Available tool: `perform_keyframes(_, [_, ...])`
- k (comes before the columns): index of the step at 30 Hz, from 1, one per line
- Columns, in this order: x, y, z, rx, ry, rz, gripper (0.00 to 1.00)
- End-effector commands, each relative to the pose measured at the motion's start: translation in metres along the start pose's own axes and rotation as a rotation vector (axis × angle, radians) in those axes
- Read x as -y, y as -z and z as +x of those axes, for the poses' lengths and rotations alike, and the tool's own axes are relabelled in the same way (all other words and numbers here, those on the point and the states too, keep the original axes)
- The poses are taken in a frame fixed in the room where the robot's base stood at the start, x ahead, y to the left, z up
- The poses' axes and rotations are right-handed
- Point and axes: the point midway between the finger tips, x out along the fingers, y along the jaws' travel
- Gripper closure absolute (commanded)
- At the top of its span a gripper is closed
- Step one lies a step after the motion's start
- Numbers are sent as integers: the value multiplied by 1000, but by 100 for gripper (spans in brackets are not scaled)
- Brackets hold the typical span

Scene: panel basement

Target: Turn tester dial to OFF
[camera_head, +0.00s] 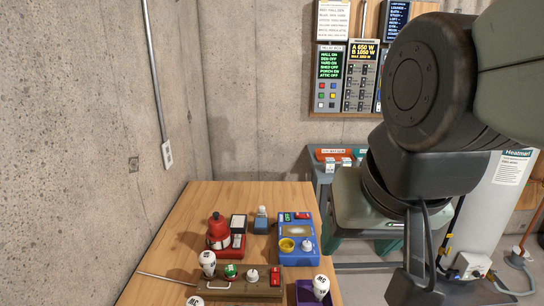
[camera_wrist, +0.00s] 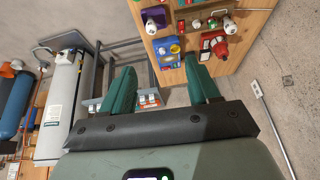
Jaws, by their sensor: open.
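A blue boxed device (camera_head: 311,228), which looks like the tester, sits on the wooden table's right side. It has a small green display (camera_head: 285,217), a red part, a yellow round cup or ring (camera_head: 287,245) and a white knob (camera_head: 306,245). I cannot tell which of these is the dial or read its setting. In the wrist view the blue device (camera_wrist: 167,50) shows small, beyond and between the fingers. My gripper (camera_wrist: 160,66) is open and empty, well apart from the table.
Panels (camera_head: 347,75) hang on the wall. A white tank (camera_head: 503,190) stands right.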

Motion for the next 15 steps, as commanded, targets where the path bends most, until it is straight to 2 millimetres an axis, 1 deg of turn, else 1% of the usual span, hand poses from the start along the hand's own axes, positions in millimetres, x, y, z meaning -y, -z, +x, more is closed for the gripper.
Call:
perform_keyframes(1, [9, 4, 17, 42, 12, 23, 41])
perform_keyframes(4, [29, 9, 53, 114, 29, 99, 41])
perform_keyframes(8, [57, 6, 102, 205, 25, 201, 41])
perform_keyframes(9, [66, 3, 117, 232, 19, 232, 41])
perform_keyframes(11, [79, -5, 140, 270, 4, 277, 41])
perform_keyframes(12, [87, -11, 155, 295, -9, 306, 41])
perform_keyframes(15, [105, -31, 191, 350, -49, 376, 41])
